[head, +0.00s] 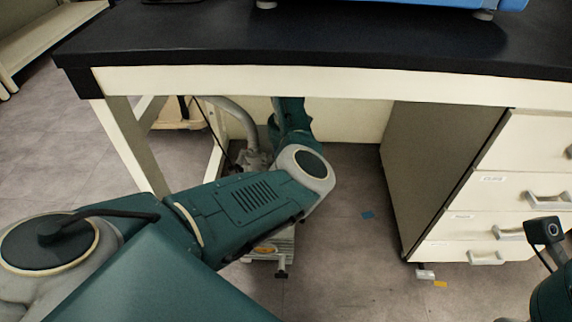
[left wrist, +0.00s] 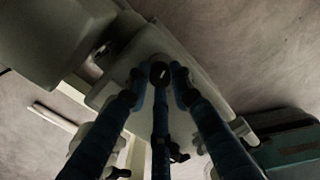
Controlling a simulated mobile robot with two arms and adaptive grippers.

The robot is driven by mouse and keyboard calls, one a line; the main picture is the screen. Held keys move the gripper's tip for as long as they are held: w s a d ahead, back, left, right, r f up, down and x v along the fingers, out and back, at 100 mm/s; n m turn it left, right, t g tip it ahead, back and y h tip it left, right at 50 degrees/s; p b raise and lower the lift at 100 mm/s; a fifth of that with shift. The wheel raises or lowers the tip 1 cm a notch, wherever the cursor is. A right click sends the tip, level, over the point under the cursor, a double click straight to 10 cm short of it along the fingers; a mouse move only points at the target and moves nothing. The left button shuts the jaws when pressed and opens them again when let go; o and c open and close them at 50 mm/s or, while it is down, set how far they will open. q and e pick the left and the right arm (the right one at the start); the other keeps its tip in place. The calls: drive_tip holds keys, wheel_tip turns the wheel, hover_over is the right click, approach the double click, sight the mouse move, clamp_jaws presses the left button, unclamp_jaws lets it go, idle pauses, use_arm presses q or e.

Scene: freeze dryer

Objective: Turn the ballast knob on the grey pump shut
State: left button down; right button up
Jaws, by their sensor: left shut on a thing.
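The grey pump (head: 258,160) stands on the floor under the bench, mostly hidden behind my left arm in the head view. In the left wrist view, its pale body (left wrist: 190,50) lies beyond my fingers. The dark round ballast knob (left wrist: 161,73) with a small white mark sits between the fingertips of my left gripper (left wrist: 158,80). The blue fingers with dark tips are shut around the knob. The left gripper's fingers are hidden in the head view. Part of my right arm shows at the lower right edge of the head view, without its fingers.
The dark bench top (head: 300,40) spans above my left arm. A drawer cabinet (head: 440,170) stands to the right under the bench. A pale hose (head: 235,115) rises from the pump.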

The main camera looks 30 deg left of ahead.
use_arm(q)
drive_tip(key=n, duration=0.3)
drive_tip(key=shift+n, duration=0.4)
drive_tip(key=n, duration=0.3)
drive_tip(key=shift+n+p, duration=0.3)
drive_tip(key=n, duration=0.6)
drive_tip(key=shift+b, duration=0.35)
drive_tip(key=shift+n, duration=0.4)
drive_tip(key=c, duration=1.5)
unclamp_jaws()
drive_tip(key=shift+r, duration=0.1)
wheel_tip(320, 180, up, 7)
drive_tip(key=shift+r, duration=0.15)
